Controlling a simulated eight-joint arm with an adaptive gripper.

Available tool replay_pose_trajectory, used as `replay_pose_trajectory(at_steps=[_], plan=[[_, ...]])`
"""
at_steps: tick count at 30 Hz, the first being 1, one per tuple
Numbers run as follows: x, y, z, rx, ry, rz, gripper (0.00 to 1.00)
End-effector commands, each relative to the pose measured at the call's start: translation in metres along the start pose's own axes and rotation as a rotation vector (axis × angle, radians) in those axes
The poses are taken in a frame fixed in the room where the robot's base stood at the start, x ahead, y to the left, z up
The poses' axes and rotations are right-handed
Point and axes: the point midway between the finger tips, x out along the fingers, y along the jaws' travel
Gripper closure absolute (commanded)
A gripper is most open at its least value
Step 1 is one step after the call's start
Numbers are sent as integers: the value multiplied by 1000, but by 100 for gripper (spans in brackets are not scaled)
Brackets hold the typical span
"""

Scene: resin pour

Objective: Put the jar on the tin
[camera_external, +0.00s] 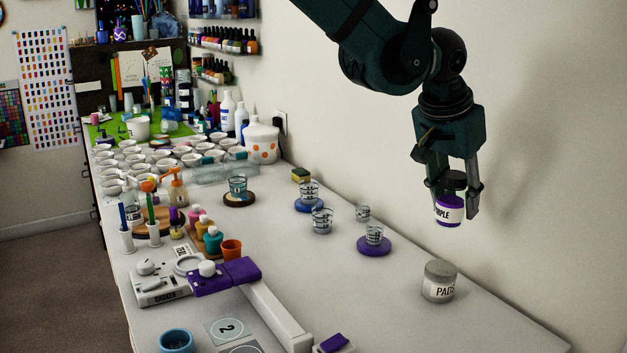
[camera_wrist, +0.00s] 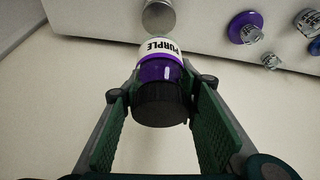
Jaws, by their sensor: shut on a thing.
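The jar (camera_external: 449,210) is purple with a black lid and a white label reading "PURPLE". My gripper (camera_external: 456,188) is shut on it near the lid and holds it upright in the air, above and slightly right of the tin in the external view. In the wrist view the jar (camera_wrist: 160,72) sits between the fingers of my gripper (camera_wrist: 160,108). The tin (camera_external: 439,282) is grey with a label whose visible letters read "PADS". It stands on the table, apart from the jar. In the wrist view the tin (camera_wrist: 158,16) shows partly, beyond the jar.
Measuring cups stand left of the tin, one on a purple disc (camera_external: 374,247). A purple block (camera_external: 334,344) lies at the front, near a long white bar (camera_external: 275,318). Many cups and bottles crowd the back. The table around the tin is clear; the wall is close on the right.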

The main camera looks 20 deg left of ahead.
Motion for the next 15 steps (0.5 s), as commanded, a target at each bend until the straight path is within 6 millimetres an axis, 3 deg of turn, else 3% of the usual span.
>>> replay_pose_trajectory(at_steps=[7,15], plan=[[7,0,2,0,0,0,82],[39,1,15,1,0,0,82]])
